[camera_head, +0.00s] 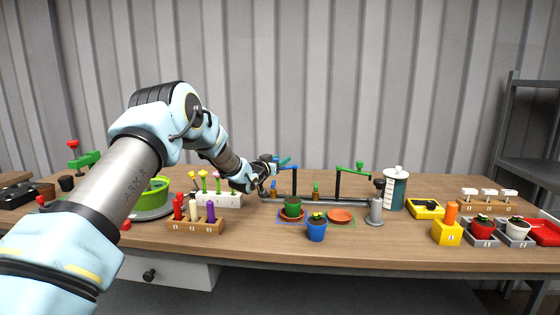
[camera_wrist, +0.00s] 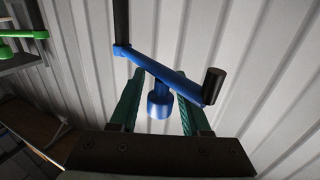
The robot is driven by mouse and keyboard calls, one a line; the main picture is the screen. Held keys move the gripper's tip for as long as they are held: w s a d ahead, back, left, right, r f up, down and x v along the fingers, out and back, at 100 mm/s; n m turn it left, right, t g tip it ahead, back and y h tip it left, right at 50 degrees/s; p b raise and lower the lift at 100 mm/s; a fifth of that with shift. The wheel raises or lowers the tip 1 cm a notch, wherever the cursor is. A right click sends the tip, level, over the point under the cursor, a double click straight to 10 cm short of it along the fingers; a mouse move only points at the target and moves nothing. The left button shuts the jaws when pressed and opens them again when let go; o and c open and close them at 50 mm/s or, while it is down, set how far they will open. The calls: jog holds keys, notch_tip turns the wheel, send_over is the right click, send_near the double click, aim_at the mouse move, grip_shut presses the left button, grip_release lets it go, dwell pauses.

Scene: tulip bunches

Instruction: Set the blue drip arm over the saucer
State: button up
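The blue drip arm (camera_head: 289,167) sits on a black post (camera_head: 295,182) and points left from it, toward my gripper. In the wrist view the blue arm (camera_wrist: 170,73) crosses near my fingertips, with a black cylinder (camera_wrist: 213,87) at its free end. My gripper (camera_wrist: 160,78) has its teal fingers apart, one on each side of the arm's blue knob (camera_wrist: 159,103); contact cannot be told. In the head view my gripper (camera_head: 279,162) is partly hidden at the arm. An orange saucer (camera_head: 340,215) lies empty; another saucer (camera_head: 283,217) sits under a green pot (camera_head: 292,207).
A green drip arm (camera_head: 350,168) stands on another post to the right. A blue pot (camera_head: 317,230) is in front of the saucers. A white-topped canister (camera_head: 396,190) and grey stand (camera_head: 376,210) are to the right. Block racks (camera_head: 195,226) stand left.

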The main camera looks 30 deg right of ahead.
grip_shut()
dwell(1.1)
